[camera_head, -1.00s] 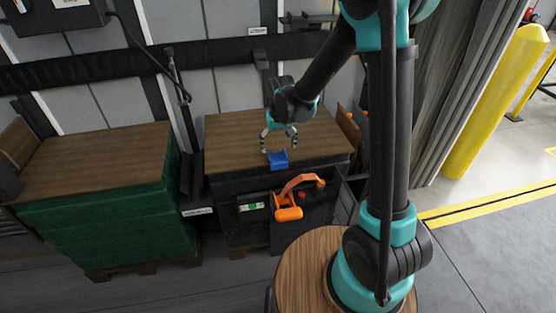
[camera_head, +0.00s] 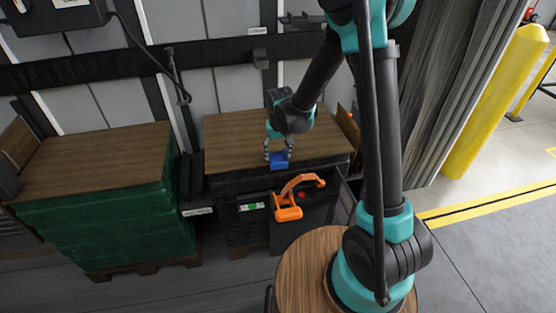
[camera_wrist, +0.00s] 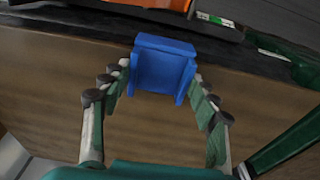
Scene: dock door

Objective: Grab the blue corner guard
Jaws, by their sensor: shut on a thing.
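The blue corner guard (camera_head: 279,161) sits at the front edge of the wooden top of the right-hand stack. In the wrist view the guard (camera_wrist: 163,66) shows as a blue angled piece with two side walls, at the edge of the wood. My gripper (camera_head: 279,152) is directly over it, with one finger on each side. In the wrist view my gripper's fingertips (camera_wrist: 160,72) press in at the guard's left and right sides, so it is shut on the guard. I cannot tell whether the guard is clear of the edge.
An orange handled tool (camera_head: 288,205) hangs in front of the right stack, just below the guard. A green-wrapped stack (camera_head: 110,225) with a wooden top stands to the left. The wooden top (camera_head: 235,135) behind the guard is mostly clear. A yellow post (camera_head: 495,105) stands at the far right.

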